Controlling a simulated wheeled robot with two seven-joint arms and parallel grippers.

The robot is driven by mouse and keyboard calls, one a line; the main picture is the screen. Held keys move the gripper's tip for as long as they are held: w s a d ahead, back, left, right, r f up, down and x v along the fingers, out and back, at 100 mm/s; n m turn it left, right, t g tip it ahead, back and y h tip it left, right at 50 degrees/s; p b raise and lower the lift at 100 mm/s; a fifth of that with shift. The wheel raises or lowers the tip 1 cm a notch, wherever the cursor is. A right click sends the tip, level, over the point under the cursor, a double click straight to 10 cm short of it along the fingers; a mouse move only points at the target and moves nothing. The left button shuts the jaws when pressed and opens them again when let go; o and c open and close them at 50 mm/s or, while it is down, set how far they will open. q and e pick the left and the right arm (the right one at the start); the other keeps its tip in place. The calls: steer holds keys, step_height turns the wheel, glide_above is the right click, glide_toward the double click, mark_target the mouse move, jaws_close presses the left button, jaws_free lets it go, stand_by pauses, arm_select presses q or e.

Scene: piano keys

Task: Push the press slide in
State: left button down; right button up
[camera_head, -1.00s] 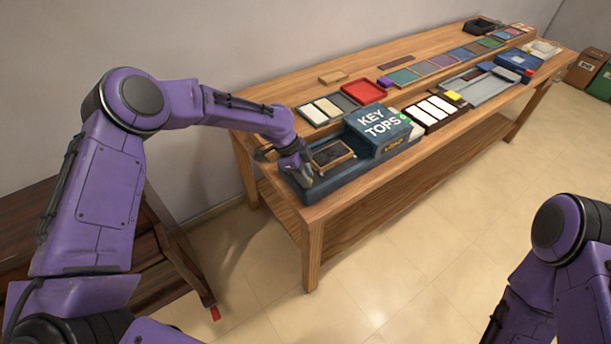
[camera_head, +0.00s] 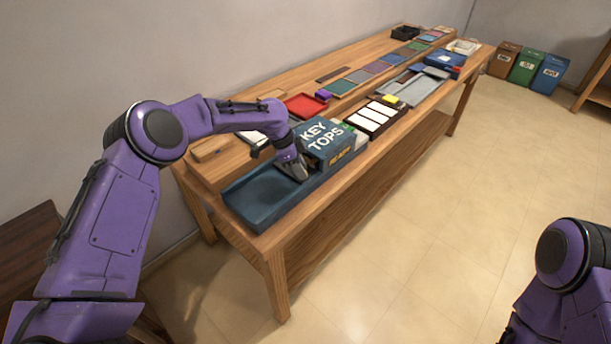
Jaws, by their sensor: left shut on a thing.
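The blue press (camera_head: 327,137), lettered KEY TOPS, stands on the near left part of the wooden bench. Its open blue bed (camera_head: 262,196) reaches out to the left and is bare. My left gripper (camera_head: 296,172) is at the press's left mouth, low over the inner end of the bed, and is shut on the press slide. The slide is hidden behind the gripper and inside the press housing, so how deep it sits cannot be seen. Only part of my right arm shows at the lower right; its gripper is out of view.
A red tray (camera_head: 306,106) lies behind the press. A dark rack with white key tops (camera_head: 376,117) stands to its right. Colour swatches and a grey tray line the bench (camera_head: 340,190) farther right. Bins (camera_head: 524,66) stand beyond. The floor in front is clear.

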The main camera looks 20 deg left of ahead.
arm_select(q)
steer(key=shift+w, duration=0.25)
steer(key=shift+d, duration=0.1)
steer(key=shift+w+r, duration=0.1)
steer(key=c, duration=0.9)
jaws_free()
steer(key=shift+w+d, duration=0.1)
steer(key=shift+w, duration=0.05)
steer(key=b+v, duration=0.2)
steer(key=v, duration=0.8)
steer(key=shift+r, duration=0.15)
